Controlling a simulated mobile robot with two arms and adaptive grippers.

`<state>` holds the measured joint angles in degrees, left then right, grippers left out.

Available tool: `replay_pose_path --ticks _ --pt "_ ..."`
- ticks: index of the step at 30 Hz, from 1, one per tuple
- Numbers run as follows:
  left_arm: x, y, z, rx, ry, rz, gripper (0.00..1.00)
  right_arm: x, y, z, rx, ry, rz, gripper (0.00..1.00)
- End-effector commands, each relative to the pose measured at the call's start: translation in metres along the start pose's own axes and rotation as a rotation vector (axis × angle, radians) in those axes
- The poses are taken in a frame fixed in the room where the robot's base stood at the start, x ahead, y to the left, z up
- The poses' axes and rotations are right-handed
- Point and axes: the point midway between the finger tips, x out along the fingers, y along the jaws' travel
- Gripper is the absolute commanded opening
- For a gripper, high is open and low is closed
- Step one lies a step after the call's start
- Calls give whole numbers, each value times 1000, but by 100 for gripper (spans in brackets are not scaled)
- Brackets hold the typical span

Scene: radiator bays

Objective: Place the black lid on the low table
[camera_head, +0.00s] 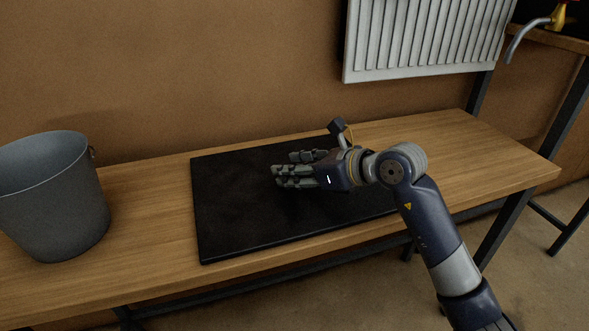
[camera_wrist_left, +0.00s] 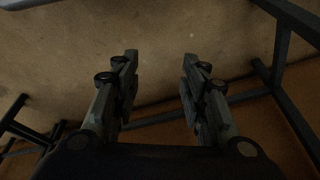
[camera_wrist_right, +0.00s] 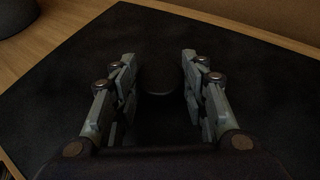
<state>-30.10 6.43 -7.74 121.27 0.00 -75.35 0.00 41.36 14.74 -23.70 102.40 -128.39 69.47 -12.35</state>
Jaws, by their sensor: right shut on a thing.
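The black lid (camera_head: 235,205) is a wide, flat, dark rectangular slab, lying level at the wooden low table (camera_head: 150,215). I cannot tell whether it rests fully on the top or sits just above it. My right gripper (camera_head: 283,172) is over its middle, shut on a dark round knob (camera_wrist_right: 160,78) that shows between the fingertips in the right wrist view. The lid (camera_wrist_right: 75,85) fills most of that view. My left gripper (camera_wrist_left: 160,75) is open and empty over bare floor in its own wrist view; it is outside the head view.
A grey bucket (camera_head: 50,200) stands on the table left of the lid. A white radiator (camera_head: 425,40) hangs on the brown wall behind. A higher bench (camera_head: 550,38) with a brass and grey fitting (camera_head: 555,18) is at far right. Bare tabletop (camera_head: 480,165) lies right of the lid.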

Motion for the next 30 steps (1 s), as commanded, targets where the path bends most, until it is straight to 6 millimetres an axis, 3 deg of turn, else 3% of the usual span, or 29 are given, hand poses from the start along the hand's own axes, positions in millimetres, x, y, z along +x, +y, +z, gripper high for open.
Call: replay_pose_path --ticks 3,4,6,19,23,30 --pt "-3 0 -1 0 3 0 40 0 0 0 -1 -4 -1 1" --pt "-4 0 -2 0 5 0 40 1 0 -1 0 1 0 47" --pt "-3 0 -2 0 4 0 40 0 0 -1 0 1 0 60" --pt "-4 0 -3 0 7 0 40 -2 0 1 -1 0 -1 60" --pt "3 0 -1 0 4 0 40 -23 -1 0 -3 1 -3 60" --pt "17 1 6 2 -10 2 40 -76 -1 0 -3 1 -4 60"
